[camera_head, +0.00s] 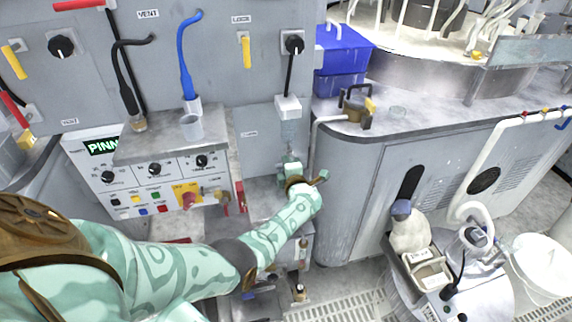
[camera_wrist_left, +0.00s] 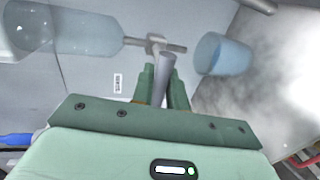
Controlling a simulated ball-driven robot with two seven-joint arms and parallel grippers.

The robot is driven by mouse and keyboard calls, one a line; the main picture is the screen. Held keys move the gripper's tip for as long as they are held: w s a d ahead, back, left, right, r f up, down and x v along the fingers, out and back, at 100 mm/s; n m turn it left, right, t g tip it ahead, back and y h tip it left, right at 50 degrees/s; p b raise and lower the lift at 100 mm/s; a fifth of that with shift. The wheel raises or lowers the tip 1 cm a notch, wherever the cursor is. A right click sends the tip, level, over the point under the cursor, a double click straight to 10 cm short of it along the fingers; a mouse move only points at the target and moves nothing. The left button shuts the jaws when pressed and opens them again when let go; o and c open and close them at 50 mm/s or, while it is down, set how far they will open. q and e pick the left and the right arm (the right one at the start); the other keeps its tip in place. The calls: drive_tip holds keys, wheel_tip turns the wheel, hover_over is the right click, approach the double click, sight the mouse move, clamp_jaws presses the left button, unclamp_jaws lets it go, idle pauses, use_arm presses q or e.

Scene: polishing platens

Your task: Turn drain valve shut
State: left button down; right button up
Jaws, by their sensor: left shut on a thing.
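My left arm reaches in from the lower left in the head view. Its gripper (camera_head: 303,178) is at a glass column (camera_head: 291,133) on the front of the grey cabinet. In the left wrist view, the gripper (camera_wrist_left: 163,84) is shut on the grey lever of the drain valve (camera_wrist_left: 166,67), with a green finger on either side. The lever joins a small metal cross-piece at the end of a clear glass vessel (camera_wrist_left: 70,30). In the head view the gripper hides most of the valve. My right gripper is not in view.
A bluish translucent cup (camera_wrist_left: 222,55) is close to the right of the valve in the wrist view. A counter (camera_head: 385,122) with a rounded corner is at right.

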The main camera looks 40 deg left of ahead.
use_arm(q)
drive_tip(key=shift+d+f, duration=0.1)
idle(0.4)
drive_tip(key=c, duration=1.5)
unclamp_jaws()
drive_tip(key=shift+o, duration=0.2)
